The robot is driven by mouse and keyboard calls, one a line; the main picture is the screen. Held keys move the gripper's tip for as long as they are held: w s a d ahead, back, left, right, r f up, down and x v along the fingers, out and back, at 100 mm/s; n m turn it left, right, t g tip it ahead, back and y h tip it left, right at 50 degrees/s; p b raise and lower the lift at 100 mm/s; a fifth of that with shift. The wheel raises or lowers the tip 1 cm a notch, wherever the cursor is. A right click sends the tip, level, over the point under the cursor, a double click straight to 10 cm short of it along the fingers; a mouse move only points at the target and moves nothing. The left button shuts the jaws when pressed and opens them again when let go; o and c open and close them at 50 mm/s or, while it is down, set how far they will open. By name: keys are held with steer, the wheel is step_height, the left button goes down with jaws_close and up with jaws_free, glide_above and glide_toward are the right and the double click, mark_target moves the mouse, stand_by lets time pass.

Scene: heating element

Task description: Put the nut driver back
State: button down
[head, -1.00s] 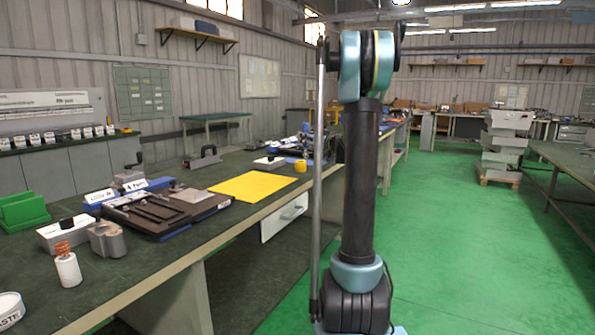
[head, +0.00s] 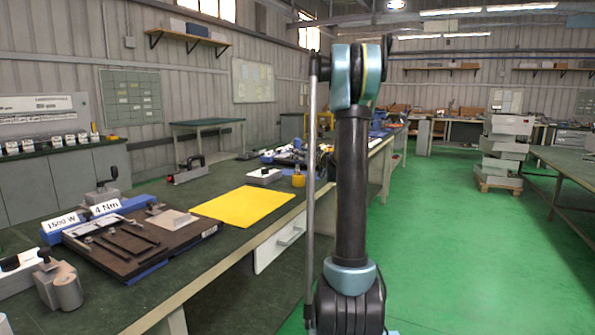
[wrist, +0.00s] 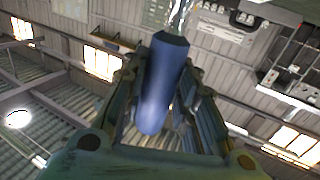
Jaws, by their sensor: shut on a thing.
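In the wrist view, the nut driver (wrist: 158,88) shows as a thick blue handle with a paler shaft running up toward the top edge. My gripper (wrist: 163,72) is shut on the handle, with a dark finger on each side. In the head view, I cannot make out the gripper or driver behind my arm. A dark tool board (head: 190,236) with a blue base lies on the bench, with long black tools and a light grey block on it. Two white signs, "1500 W" (head: 64,222) and "4 Nm" (head: 104,207), stand at its back edge.
A clear yellow mat (head: 243,207) lies right of the board. Beyond it are a yellow round thing (head: 299,178), a pale box (head: 264,176) and a black-handled clamp (head: 188,171). A grey metal part (head: 60,287) stands near left.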

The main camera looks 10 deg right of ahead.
mark_target(299, 163)
steer(key=shift+d+f, duration=0.1)
steer(key=shift+f, duration=2.5)
steer(key=c, duration=1.3)
jaws_free()
steer(key=v, duration=1.2)
steer(key=shift+s, duration=0.1)
